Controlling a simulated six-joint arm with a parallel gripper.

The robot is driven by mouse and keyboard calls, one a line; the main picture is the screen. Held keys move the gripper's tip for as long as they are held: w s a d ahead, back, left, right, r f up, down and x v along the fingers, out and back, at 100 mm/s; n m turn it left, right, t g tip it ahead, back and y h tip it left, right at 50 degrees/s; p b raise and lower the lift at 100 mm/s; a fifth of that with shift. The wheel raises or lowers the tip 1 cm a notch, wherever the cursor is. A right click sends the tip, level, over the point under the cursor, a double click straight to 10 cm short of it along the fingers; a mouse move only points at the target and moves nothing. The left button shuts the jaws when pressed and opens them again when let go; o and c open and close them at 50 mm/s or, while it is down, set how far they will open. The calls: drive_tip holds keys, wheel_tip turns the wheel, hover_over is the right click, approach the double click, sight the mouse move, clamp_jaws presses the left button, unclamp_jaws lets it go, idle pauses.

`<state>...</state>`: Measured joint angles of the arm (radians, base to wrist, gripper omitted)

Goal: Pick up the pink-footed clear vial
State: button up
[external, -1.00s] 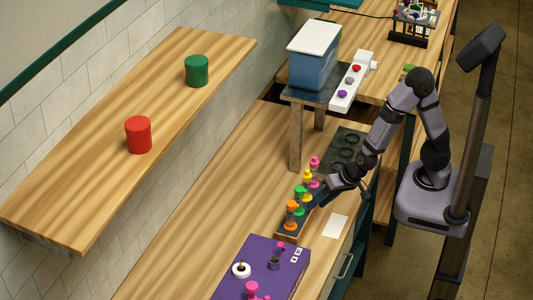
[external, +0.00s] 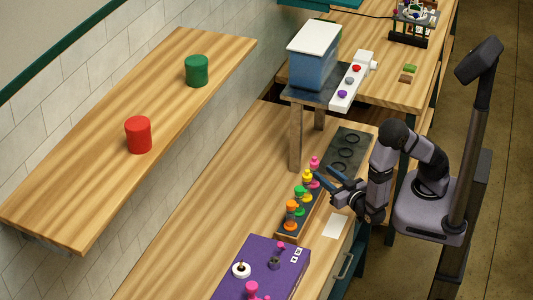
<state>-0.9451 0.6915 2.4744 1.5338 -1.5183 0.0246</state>
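A pink-topped vial (external: 314,163) with a pink foot stands upright at the far end of a dark rack in the external view. Its clear body is too small to make out well. Yellow (external: 307,175), green (external: 299,190) and orange (external: 291,206) vials stand in a row nearer the front of the rack (external: 288,237). My gripper (external: 327,176) is just to the right of the pink vial, its fingers spread and pointing toward it. Nothing shows between the fingers. I cannot tell whether a finger touches the vial.
A purple box or mat (external: 263,262) with pink and white pieces lies at the front. A dark plate with rings (external: 350,140) lies behind the rack. A blue container (external: 314,60) stands on a raised stand. A white card (external: 336,226) lies right of the rack. The table left of the rack is clear.

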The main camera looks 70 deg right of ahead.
sight(317, 165)
drive_tip(key=shift+w+d+r+p, duration=0.1)
drive_tip(key=shift+w+d+p, duration=0.3)
drive_tip(key=shift+w, duration=0.15)
drive_tip(key=shift+w+d, duration=0.2)
drive_tip(key=shift+w, duration=0.2)
drive_tip(key=shift+w+d+p, duration=0.2)
drive_tip(key=shift+d+p, duration=0.05)
drive_tip(key=shift+p, duration=0.15)
drive_tip(key=p+x, duration=0.2)
drive_tip(key=shift+w+d, duration=0.25)
drive_tip(key=shift+d, duration=0.1)
drive_tip(key=shift+x, duration=0.85)
drive_tip(key=shift+a, duration=0.1)
clamp_jaws()
